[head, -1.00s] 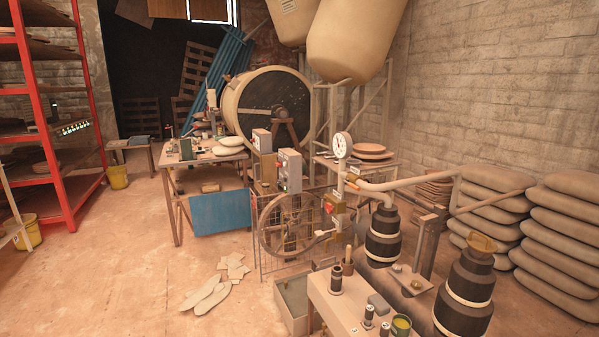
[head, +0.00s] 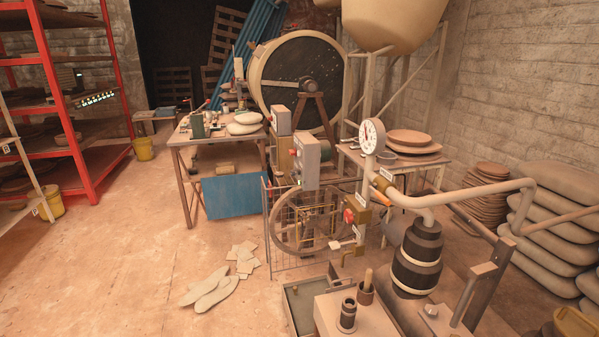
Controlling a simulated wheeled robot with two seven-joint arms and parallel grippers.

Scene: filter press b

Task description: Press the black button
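A grey control box (head: 306,162) stands on a post near the middle of the head view, with small coloured buttons on its narrow left-facing side. A second, smaller grey box (head: 280,120) stands behind it to the left. A red knob (head: 349,216) sits on a brass-coloured fitting lower right of the control box. The buttons are too small for me to tell which one is black. Neither of my grippers is in view.
A wire guard around a large wheel (head: 300,222) stands below the control box. A pressure gauge (head: 371,136) and pipes stand to the right. Shoe-shaped pieces (head: 213,290) lie on the floor. A worktable (head: 181,139) stands behind left. The left floor is mostly clear.

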